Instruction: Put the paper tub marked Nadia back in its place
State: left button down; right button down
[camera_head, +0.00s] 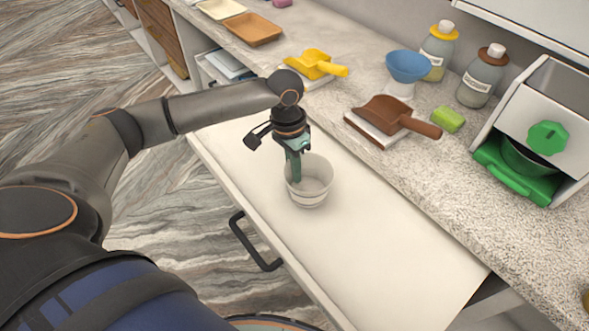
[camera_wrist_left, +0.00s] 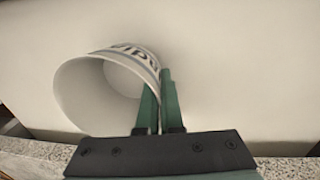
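A white paper tub (camera_head: 312,188) is upright in or just above the open drawer; I cannot tell whether it touches the drawer floor. In the left wrist view the tub (camera_wrist_left: 92,98) shows dark lettering near its rim, only partly readable. My left gripper (camera_head: 295,168) reaches down at the tub's left rim. In the left wrist view its green fingers (camera_wrist_left: 158,90) are close together with the tub's wall between them, one finger inside and one outside. My right gripper is not in view.
The drawer (camera_head: 385,262) is pulled out and otherwise looks empty; its black handle (camera_head: 255,248) faces the floor side. The speckled counter (camera_head: 480,222) beside it holds a brown scoop (camera_head: 385,113), yellow scoop (camera_head: 312,62), blue bowl (camera_head: 408,66), bottles and a green-fronted box (camera_head: 535,145).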

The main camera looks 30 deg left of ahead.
pick_arm(q)
jog(key=shift+f, duration=0.65)
jog(key=c, duration=1)
grip_release()
notch_tip(320, 180, up, 12)
jog(key=a+p, duration=0.1)
jog(key=shift+w+a+r, duration=0.25)
